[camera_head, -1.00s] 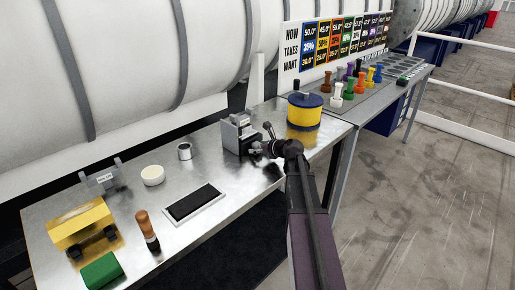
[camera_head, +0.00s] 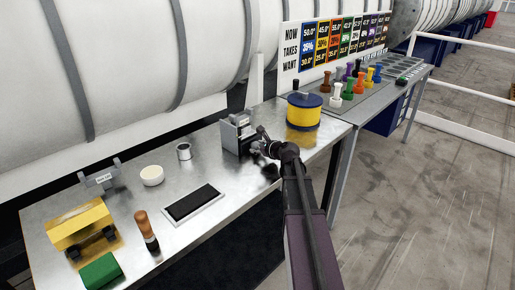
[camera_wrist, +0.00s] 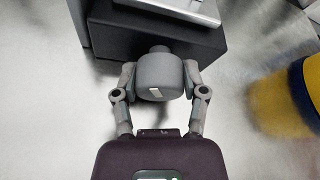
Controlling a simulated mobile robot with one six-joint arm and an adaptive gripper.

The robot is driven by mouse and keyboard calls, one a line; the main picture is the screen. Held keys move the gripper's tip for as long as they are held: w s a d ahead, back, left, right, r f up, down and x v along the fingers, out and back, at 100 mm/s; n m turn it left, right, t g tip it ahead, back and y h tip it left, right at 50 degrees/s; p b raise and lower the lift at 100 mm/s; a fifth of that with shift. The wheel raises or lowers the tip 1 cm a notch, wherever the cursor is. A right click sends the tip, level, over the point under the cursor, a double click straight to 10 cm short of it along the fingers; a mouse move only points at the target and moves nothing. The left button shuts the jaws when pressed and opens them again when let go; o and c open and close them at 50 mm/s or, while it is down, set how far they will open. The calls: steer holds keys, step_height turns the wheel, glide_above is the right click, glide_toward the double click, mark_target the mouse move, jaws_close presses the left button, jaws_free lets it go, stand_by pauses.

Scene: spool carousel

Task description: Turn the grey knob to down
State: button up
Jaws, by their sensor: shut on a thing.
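The grey knob (camera_wrist: 160,77) is a round grey part with a small pale mark low on its face, a little left of its middle. It sits on the front of a dark block of the small grey device (camera_head: 236,126) on the metal table. In the wrist view my gripper (camera_wrist: 160,82) has one finger on each side of the knob and is shut on it. In the head view my gripper (camera_head: 257,145) is at the device's front right, and the knob is too small and covered to make out.
A yellow drum with a blue top (camera_head: 303,112) stands close on the right. A black pad (camera_head: 193,203), a white bowl (camera_head: 152,175) and a metal cup (camera_head: 184,151) lie to the left. Coloured spools (camera_head: 348,88) stand on the far table. Bare table surrounds the device.

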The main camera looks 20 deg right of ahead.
steer(key=o, duration=1.2)
steer(key=shift+c, duration=0.2)
